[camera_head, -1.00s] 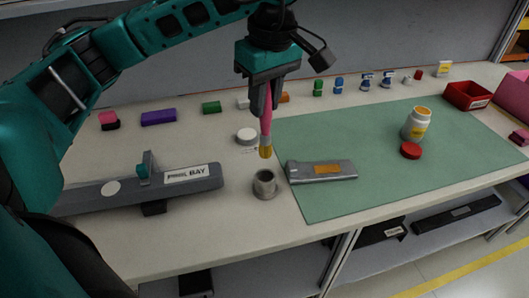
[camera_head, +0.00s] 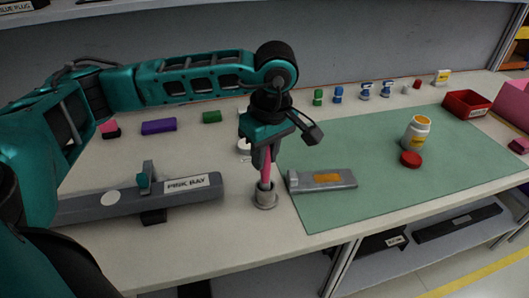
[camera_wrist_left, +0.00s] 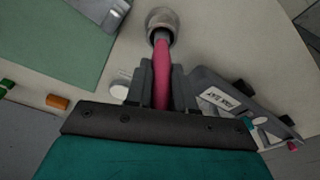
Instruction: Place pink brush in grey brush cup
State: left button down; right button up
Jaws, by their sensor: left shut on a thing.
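The pink brush (camera_head: 266,172) is upright in the head view, with its lower end inside the mouth of the grey brush cup (camera_head: 266,199). My left gripper (camera_head: 264,163) is shut on the brush's pink handle, above the cup. In the left wrist view the pink handle (camera_wrist_left: 163,80) runs between the fingers of my left gripper (camera_wrist_left: 161,85) toward the cup (camera_wrist_left: 162,20). The brush tip is hidden in the cup. My right gripper is not in view.
The grey bay block (camera_head: 130,197) stands left of the cup. A grey metal block (camera_head: 322,180) lies close on its right, on the green mat (camera_head: 370,195). A white bottle (camera_head: 417,132) and a red lid (camera_head: 411,159) are farther right.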

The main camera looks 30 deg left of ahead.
pick_arm(q)
jog(key=shift+f, duration=0.2)
jog(key=c, duration=1)
grip_release()
jog(key=shift+r, duration=0.1)
jog(key=shift+o, duration=0.2)
jog(key=shift+r, duration=0.1)
notch_tip(320, 180, up, 12)
jog(key=d, duration=0.1)
jog(key=shift+s+d, duration=0.25)
jog(key=shift+d, duration=0.1)
